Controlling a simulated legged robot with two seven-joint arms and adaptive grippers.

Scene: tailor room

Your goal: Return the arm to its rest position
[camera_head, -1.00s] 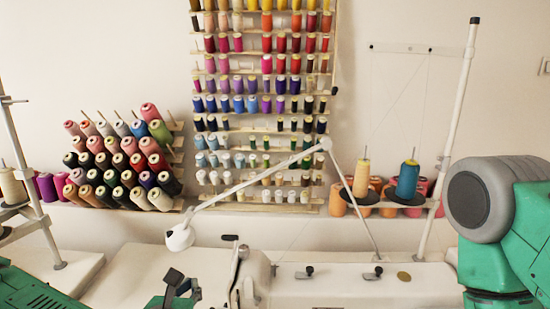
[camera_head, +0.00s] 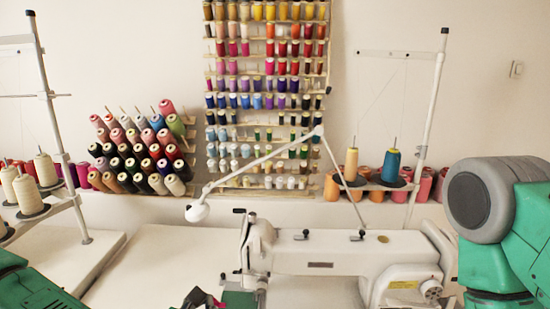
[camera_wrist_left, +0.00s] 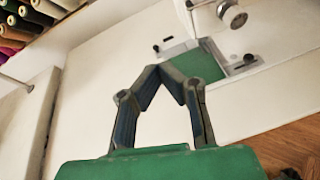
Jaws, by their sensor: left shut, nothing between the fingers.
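My left gripper (camera_head: 200,298) shows at the bottom edge of the head view, partly cut off, in front of the sewing machine. In the left wrist view the gripper (camera_wrist_left: 160,70) has its two fingers meeting at the tips, with nothing between them. My left arm (camera_head: 35,292) is green and enters at the lower left. My right arm (camera_head: 500,215) stands at the right edge, and its gripper is out of view.
The white sewing machine (camera_head: 345,252) stands on the white table (camera_head: 165,260), with green cloth (camera_wrist_left: 208,62) at its needle area. A thread stand (camera_head: 60,150) is at left. A spool rack (camera_head: 265,105) hangs behind. The table left of the machine is clear.

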